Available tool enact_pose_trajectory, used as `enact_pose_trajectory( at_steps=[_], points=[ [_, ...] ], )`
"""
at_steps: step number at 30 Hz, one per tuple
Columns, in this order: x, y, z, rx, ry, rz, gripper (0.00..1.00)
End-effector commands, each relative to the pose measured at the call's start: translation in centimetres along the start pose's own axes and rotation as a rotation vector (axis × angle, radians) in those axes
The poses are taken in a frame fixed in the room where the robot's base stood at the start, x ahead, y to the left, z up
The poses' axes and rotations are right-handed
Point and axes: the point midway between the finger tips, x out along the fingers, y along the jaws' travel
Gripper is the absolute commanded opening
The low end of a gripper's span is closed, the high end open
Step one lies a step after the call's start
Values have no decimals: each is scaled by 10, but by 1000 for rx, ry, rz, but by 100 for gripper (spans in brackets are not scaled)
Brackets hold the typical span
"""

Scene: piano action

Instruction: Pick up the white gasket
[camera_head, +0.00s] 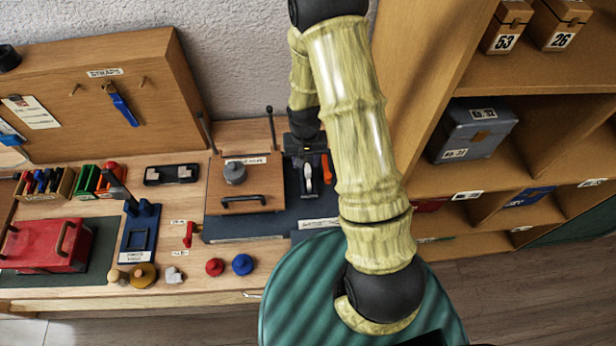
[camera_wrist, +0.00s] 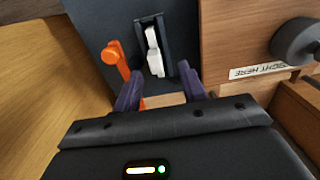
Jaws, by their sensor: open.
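A small white piece (camera_wrist: 155,55), which looks like the gasket, stands in a dark slot of a dark fixture in the wrist view. It also shows in the head view (camera_head: 308,178), below my gripper. An orange lever (camera_wrist: 117,60) is beside it on the left in the wrist view. My gripper (camera_wrist: 160,84) is open, with its two dark purple fingers apart and nothing between them. The fingertips point toward the white piece and appear short of it. In the head view the arm hides part of the fixture's right side.
A wooden box with a grey knob (camera_head: 235,173) and a black handle stands left of the fixture. Upright dark rods (camera_head: 271,128) rise near its back. A wooden shelf unit (camera_head: 470,70) is close on the right. A green rounded surface (camera_head: 300,290) is in front.

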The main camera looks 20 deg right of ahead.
Motion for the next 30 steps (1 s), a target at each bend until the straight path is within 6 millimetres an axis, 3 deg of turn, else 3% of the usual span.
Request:
enact_pose_trajectory(
  at_steps=[8,21,30],
  points=[
    [6,2,0,0,-2,1,42],
    [47,8,-1,0,-3,1,42],
    [52,8,-2,0,0,0,42]
  ],
)
